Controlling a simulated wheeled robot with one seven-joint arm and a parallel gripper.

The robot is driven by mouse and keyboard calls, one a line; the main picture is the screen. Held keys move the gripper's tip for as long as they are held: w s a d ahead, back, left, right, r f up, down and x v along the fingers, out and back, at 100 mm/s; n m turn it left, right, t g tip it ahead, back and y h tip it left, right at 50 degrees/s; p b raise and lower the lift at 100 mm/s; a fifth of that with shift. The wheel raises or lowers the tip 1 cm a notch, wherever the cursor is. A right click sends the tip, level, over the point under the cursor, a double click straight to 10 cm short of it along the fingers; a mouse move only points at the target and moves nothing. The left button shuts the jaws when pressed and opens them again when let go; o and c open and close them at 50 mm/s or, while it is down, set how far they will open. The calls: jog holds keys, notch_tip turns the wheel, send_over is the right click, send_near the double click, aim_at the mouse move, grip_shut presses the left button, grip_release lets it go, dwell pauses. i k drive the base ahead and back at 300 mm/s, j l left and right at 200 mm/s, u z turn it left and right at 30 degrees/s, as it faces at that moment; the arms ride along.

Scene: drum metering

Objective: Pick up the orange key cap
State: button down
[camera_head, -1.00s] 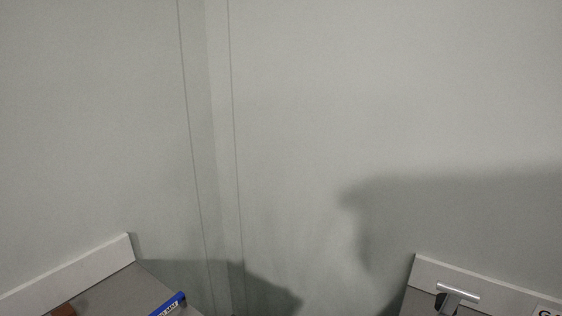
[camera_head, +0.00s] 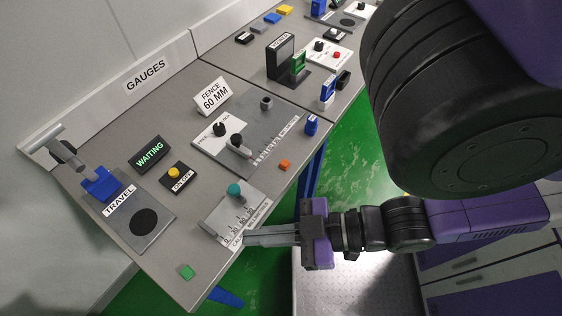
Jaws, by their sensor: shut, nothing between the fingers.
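A green cap (camera_head: 186,272) lies near the bench's front corner. My dark arm covers the upper right.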

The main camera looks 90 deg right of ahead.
aim_at(285, 164)
jog(key=z, duration=0.55)
jog(key=k+j+z, duration=0.1)
jog(key=z, duration=0.25)
jog(key=k+z, duration=0.55)
jog(key=z, duration=0.2)
jog(key=k+l, duration=0.1)
jog(key=k, duration=0.3)
jog(key=k+l, duration=0.15)
jog(key=k, duration=0.25)
